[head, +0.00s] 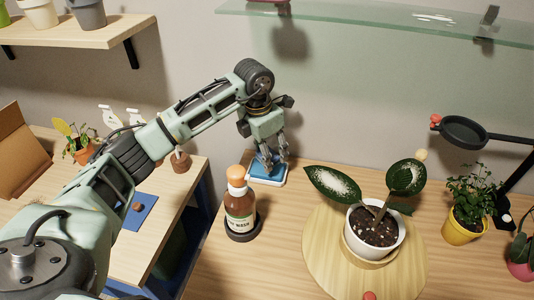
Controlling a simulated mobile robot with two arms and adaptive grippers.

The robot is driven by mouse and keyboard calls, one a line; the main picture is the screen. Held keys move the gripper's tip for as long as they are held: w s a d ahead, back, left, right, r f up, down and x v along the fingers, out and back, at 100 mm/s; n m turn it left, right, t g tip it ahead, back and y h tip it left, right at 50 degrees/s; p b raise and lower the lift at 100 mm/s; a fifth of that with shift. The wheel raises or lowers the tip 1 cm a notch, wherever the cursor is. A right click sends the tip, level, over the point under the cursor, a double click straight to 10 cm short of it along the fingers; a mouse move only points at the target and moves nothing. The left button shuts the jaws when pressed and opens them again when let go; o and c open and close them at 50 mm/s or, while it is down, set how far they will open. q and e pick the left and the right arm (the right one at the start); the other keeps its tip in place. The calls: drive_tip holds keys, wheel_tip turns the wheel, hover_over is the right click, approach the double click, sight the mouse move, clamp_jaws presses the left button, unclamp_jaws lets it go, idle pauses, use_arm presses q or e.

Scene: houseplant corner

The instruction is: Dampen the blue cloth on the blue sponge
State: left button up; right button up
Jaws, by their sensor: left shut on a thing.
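The blue sponge (262,172) lies in a shallow white dish (281,182) at the back of the main table, left of the large plant. My left gripper (271,163) reaches down from above, its fingertips right at the sponge. It is shut on what looks like the blue cloth. The cloth is mostly hidden by the fingers, and its edge cannot be told from the blue of the sponge. My right gripper is out of view.
A brown bottle with an orange cap (240,205) stands just in front of the dish. A white-potted plant (372,235) sits on a round wooden board (322,262) to the right. A glass shelf (380,22) hangs above. A black lamp (464,132) stands right.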

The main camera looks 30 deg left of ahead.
use_arm(q)
drive_tip(key=shift+r+p, duration=1.15)
drive_tip(key=shift+r, duration=0.95)
drive_tip(key=shift+f, duration=0.1)
